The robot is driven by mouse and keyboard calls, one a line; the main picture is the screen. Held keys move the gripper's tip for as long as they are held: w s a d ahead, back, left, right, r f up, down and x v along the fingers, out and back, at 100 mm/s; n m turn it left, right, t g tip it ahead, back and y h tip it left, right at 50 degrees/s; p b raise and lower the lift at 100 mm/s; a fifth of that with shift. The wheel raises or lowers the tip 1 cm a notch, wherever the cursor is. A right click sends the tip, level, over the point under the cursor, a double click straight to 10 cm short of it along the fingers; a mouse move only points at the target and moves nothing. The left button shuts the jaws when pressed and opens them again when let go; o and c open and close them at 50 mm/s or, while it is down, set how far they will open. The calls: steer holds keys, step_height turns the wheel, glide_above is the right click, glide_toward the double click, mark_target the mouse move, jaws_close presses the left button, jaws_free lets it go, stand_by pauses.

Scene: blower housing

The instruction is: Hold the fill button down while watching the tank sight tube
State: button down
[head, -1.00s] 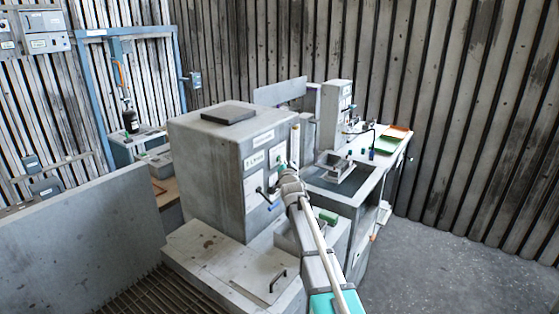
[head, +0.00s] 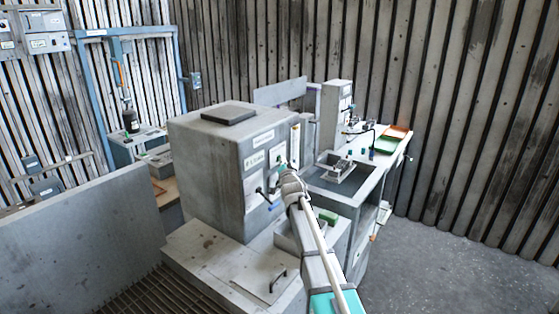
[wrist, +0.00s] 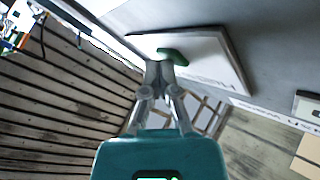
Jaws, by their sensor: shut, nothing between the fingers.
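The green fill button (wrist: 174,56) sits on a white label plate (wrist: 212,66) in the wrist view, and the plate's lettering is seen at a slant. My gripper (wrist: 159,70) is shut and empty. Its fingertips are at the button's lower left edge and cover part of it; I cannot tell whether they touch or press it. In the head view my gripper (head: 285,170) is at the front of the grey cabinet (head: 205,165), and the button there is mostly hidden. A pale upright strip (head: 295,142) on the cabinet front looks like the sight tube; its level is too small to read.
A black handle-like part (head: 264,194) is on the cabinet front, left of my gripper. A bench with a sink (head: 335,188) and green and orange trays (head: 397,133) stand to the right. A grey low wall (head: 80,235) is at the left. Open floor (head: 440,260) lies at the right.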

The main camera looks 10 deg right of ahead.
steer(key=shift+s+d, duration=0.5)
stand_by(0.3)
steer(key=shift+s+d, duration=1.8)
steer(key=s+a+f+n+g, duration=0.1)
steer(key=s+f+g, duration=0.4)
steer(key=s, duration=0.4)
steer(key=s+a+f+n+g+h, duration=0.1)
steer(key=s+f+n+g, duration=0.1)
steer(key=s+f+g, duration=0.3)
steer(key=s+a+f+n+g, duration=0.1)
steer(key=s+f+g, duration=0.4)
steer(key=s+f, duration=0.4)
steer(key=shift+s+a+f, duration=0.1)
steer(key=shift+s+f, duration=0.1)
steer(key=shift+s, duration=1.2)
steer(key=shift+s+a+f, duration=0.1)
steer(key=shift+s+f, duration=0.1)
steer(key=shift+s, duration=1.2)
steer(key=s+a+n+g, duration=0.1)
steer(key=s+g, duration=0.1)
steer(key=s, duration=0.3)
steer(key=s+a+f+n+g+y, duration=0.1)
steer(key=s+a+n+g, duration=0.1)
steer(key=s, duration=0.4)
steer(key=shift+s+f+g, duration=0.25)
steer(key=shift+g, duration=0.05)
